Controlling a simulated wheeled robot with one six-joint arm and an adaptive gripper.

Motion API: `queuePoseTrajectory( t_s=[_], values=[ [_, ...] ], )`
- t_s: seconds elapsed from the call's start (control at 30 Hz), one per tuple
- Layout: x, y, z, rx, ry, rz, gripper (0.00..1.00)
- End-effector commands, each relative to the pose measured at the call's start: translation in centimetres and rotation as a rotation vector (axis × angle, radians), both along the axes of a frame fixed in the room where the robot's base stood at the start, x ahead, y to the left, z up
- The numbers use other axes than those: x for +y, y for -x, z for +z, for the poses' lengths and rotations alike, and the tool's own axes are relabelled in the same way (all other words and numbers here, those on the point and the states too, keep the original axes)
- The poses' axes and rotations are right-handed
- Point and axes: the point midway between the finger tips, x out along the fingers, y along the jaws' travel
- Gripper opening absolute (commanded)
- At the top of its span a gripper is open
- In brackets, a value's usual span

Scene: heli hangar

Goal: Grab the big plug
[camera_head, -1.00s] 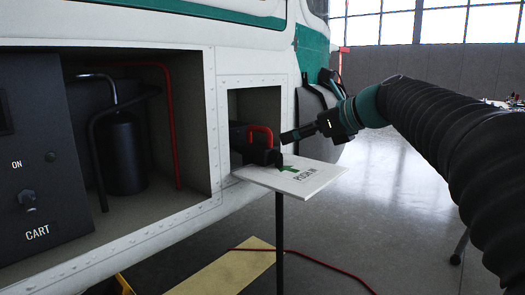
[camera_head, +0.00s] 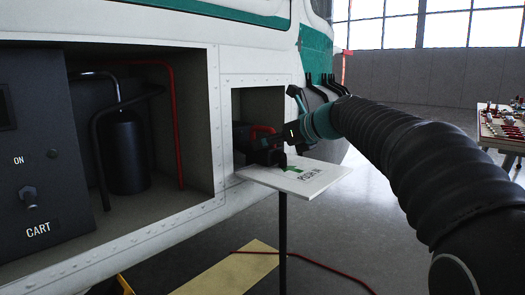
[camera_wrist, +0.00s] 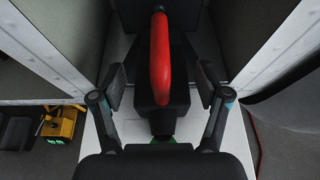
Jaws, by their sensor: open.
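The big plug is a black block with a red handle. It sits in the small open bay of the white helicopter's side, above the white hatch flap. In the head view the plug's red handle (camera_head: 262,129) shows just beyond my gripper (camera_head: 283,143), which partly hides the plug. In the wrist view the plug (camera_wrist: 160,95) lies in the middle, with its red handle running lengthwise. My gripper (camera_wrist: 160,82) is open, with one finger on each side of the plug.
The white flap (camera_head: 313,180) with a green arrow and "PUSH IN" is under my gripper. The bay's side walls are close on both sides. A panel marked CART (camera_head: 40,170) is at left. A table with small parts (camera_head: 500,128) stands at right.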

Motion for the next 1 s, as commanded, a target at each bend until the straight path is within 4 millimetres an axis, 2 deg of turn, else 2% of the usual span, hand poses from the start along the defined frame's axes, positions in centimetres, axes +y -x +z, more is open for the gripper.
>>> queuePoseTrajectory(
  t_s=[0.1,0.2,0.47,0.57,0.7,0.77,1.0],
  values=[
    [1.2,-1.1,-1.2,0.001,0.000,0.002,0.75],
    [1.9,-1.8,-1.6,0.000,-0.001,0.003,0.75],
    [2.0,-2.2,-1.7,0.001,-0.003,0.000,0.75],
    [2.0,-2.2,-1.7,0.001,-0.003,0.000,0.53],
    [2.0,-2.2,-1.7,0.001,-0.003,0.000,0.17],
    [2.1,-2.2,-1.7,0.001,-0.003,0.000,0.05],
    [2.1,-2.2,-1.5,-0.001,-0.004,0.001,0.05]
  ],
)
